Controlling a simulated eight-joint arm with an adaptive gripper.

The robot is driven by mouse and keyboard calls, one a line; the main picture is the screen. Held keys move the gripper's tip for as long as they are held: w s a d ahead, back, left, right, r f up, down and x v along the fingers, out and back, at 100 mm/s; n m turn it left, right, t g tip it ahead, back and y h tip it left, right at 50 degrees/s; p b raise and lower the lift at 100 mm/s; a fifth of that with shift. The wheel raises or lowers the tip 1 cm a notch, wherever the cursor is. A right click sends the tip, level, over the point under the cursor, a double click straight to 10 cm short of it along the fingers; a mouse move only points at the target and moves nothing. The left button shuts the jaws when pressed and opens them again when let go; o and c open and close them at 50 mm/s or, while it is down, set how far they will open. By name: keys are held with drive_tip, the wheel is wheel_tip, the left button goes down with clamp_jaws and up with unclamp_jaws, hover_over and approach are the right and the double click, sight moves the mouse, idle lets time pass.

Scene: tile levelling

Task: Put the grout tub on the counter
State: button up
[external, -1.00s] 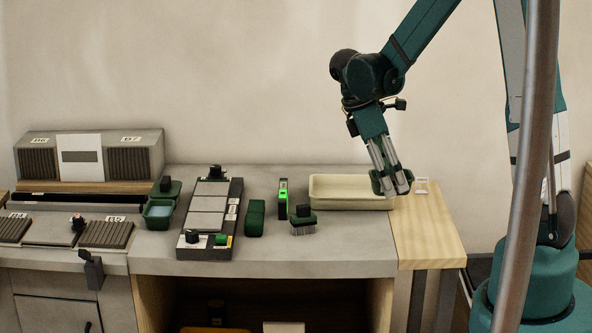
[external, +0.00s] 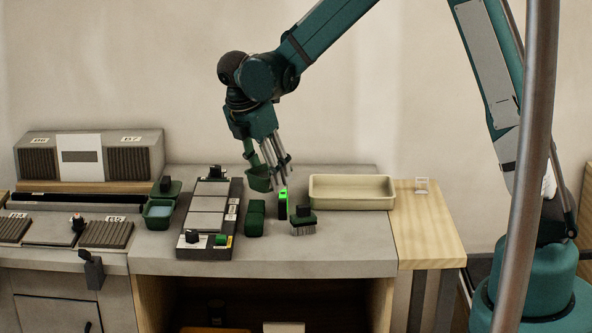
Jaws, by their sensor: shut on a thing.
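The dark green grout tub (external: 258,182) is held in my gripper (external: 277,172), whose slim grey fingers point down with the tub at their left side. The fingers partly cover the tub, so its exact grip cannot be seen. The tub appears to hang above the back of the grey counter (external: 340,245), behind a device with a lit green display (external: 283,203); its height above the surface is hard to judge.
The cream tray (external: 352,204) is empty, right of my gripper. A black-handled brush (external: 303,221), green block (external: 254,219), tile board (external: 209,222) and water tub (external: 158,212) occupy the counter. Its front right is clear. A wooden side top (external: 430,235) adjoins it.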

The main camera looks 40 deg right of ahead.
drive_tip(key=w+a+n, duration=0.1)
drive_tip(key=w+a, duration=0.1)
drive_tip(key=a, duration=0.2)
drive_tip(key=w+a+n+t, duration=0.1)
drive_tip(key=w+a+n, duration=0.1)
drive_tip(key=a, duration=0.3)
drive_tip(key=w+a+n, duration=0.1)
drive_tip(key=w+a, duration=0.2)
drive_tip(key=a, duration=0.1)
drive_tip(key=shift+w+a+t, duration=0.15)
drive_tip(key=shift+a+t, duration=0.05)
drive_tip(key=shift+t, duration=0.1)
drive_tip(key=w+a+n, duration=0.2)
drive_tip(key=a, duration=0.5)
drive_tip(key=w+a+n+t, duration=0.1)
drive_tip(key=w+a+n, duration=0.1)
drive_tip(key=a, duration=0.5)
drive_tip(key=shift+w+a+y, duration=0.25)
drive_tip(key=shift+a+y, duration=0.1)
drive_tip(key=shift+y, duration=0.05)
drive_tip(key=shift+f, duration=0.25)
hover_over(154, 242)
drive_tip(key=a, duration=0.1)
drive_tip(key=shift+s+f, duration=0.25)
drive_tip(key=shift+f, duration=1.25)
drive_tip(key=shift+s+f, duration=0.2)
drive_tip(key=shift+f, duration=1.3)
drive_tip(key=shift+f, duration=1.85)
drive_tip(key=shift+f, duration=0.25)
